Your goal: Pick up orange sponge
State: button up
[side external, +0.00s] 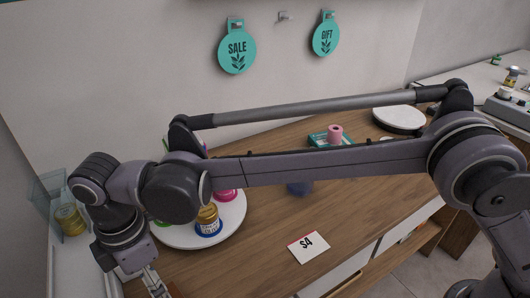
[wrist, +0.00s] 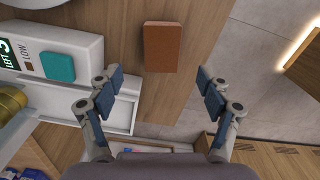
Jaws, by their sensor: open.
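A brown-orange rectangular block (wrist: 162,47), which looks like the orange sponge, lies on the wooden counter (wrist: 117,30) in the wrist view, close to its right edge. My gripper (wrist: 158,84) is open and empty, with one finger to either side of the picture's middle. The block is ahead of the fingertips, between their lines and apart from them. In the side external view my gripper (side external: 156,284) is at the lower left, pointing down and partly cut off by the frame. I cannot make out the block in that view.
A white box with a display (wrist: 82,40) and a teal block (wrist: 60,68) stand left of my gripper. An amber jar (wrist: 10,104) is at the far left. A white round tray (side external: 238,222) with jars and a "$4" card (side external: 309,246) are on the counter in the side view.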

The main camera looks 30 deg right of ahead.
aim_at(175, 293)
jog(key=shift+s+d+f, duration=0.1)
jog(key=shift+d+f, duration=0.05)
jog(key=shift+f, duration=1.75)
jog(key=shift+d+f, duration=0.15)
jog(key=shift+f, duration=1.75)
jog(key=c, duration=0.9)
